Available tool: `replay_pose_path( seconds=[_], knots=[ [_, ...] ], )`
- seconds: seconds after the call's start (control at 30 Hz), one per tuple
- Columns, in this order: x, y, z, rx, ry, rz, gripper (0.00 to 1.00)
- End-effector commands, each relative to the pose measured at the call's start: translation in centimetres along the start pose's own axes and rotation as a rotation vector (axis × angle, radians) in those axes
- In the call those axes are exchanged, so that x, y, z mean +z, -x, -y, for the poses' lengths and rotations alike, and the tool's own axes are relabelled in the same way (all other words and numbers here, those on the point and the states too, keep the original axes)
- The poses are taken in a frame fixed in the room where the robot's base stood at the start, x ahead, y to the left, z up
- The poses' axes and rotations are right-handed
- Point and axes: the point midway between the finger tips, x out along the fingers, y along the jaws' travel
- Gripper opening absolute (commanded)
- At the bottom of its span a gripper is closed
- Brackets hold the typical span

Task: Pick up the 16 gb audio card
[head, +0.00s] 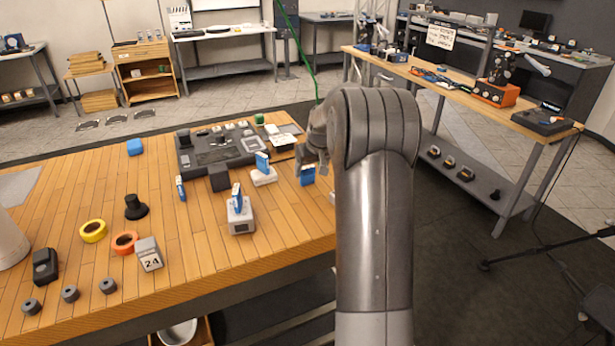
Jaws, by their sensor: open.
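Several small blue card-like items are on the wooden table (190,230); their labels are too small to read, so I cannot tell which is the 16 gb audio card. One blue item (307,175) is just below my gripper (312,165), near the table's right edge. Another blue card (262,161) stands in a white holder (264,177). A third blue card (237,196) stands upright in a white box-like device (241,218). A small blue piece (181,190) lies further left. My gripper is open, partly hidden by my arm; whether it touches the blue item is unclear.
A dark grey tray (185,161) with parts lies at the back, a black cube (218,178) before it. Yellow tape (93,231), orange tape (125,242), a black knob-like piece (135,207) and a block marked 24 (149,254) stand left.

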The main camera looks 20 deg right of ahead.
Motion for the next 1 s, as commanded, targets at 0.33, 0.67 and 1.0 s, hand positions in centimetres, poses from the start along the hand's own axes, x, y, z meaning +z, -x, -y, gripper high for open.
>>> replay_pose_path(
  seconds=[0.33,0.67,1.0],
  knots=[
    [-0.8,-4.5,0.4,0.0,-0.001,0.001,0.71],
    [-0.8,-4.8,0.4,0.0,0.0,0.0,0.68],
    [-0.8,-4.8,0.4,0.0,0.0,0.0,0.4]
  ],
)
